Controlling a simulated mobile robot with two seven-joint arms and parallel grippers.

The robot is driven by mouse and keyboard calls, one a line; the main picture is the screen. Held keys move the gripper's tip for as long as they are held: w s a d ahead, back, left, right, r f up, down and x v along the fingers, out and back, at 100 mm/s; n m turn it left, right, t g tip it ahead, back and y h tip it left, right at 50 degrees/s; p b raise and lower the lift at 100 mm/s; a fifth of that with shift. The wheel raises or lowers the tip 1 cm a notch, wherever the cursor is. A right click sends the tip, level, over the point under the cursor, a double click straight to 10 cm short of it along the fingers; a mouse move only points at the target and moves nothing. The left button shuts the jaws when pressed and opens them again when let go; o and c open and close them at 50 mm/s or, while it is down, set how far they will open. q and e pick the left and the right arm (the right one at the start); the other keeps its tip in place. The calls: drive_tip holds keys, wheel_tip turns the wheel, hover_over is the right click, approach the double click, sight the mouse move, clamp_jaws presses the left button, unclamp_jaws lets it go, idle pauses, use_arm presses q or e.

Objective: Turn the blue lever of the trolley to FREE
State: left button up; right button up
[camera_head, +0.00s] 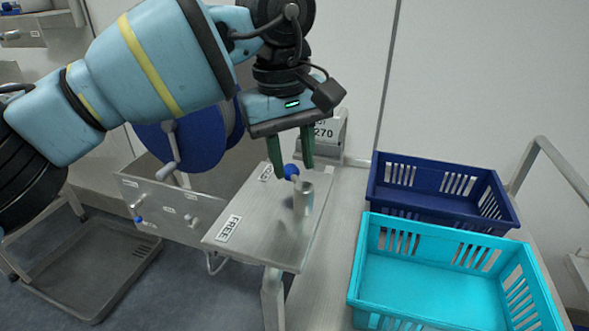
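The lever's blue knob (291,171) sits beside the top of a short metal post (303,198) on a metal plate (262,225). The knob is toward the far label (266,173), whose text is too small to read surely. The FREE label (228,228) lies at the plate's near left edge. My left gripper (294,173) comes down from above with its two dark green fingers apart. The knob shows between the fingertips; I cannot tell whether either finger touches it. The lever's arm is mostly hidden. My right gripper is out of view.
A dark blue crate (440,208) and a turquoise crate (440,292) stand to the right. A sign reading 270 (325,132) stands behind the gripper. A blue hose reel (185,145) and a metal cabinet front with small knobs (165,208) are at left. A grey tray (90,265) lies low at left.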

sight(296, 186)
use_arm(q)
drive_tip(key=shift+d+f, duration=0.1)
drive_tip(key=shift+f, duration=1.2)
drive_tip(key=shift+c, duration=0.4)
clamp_jaws()
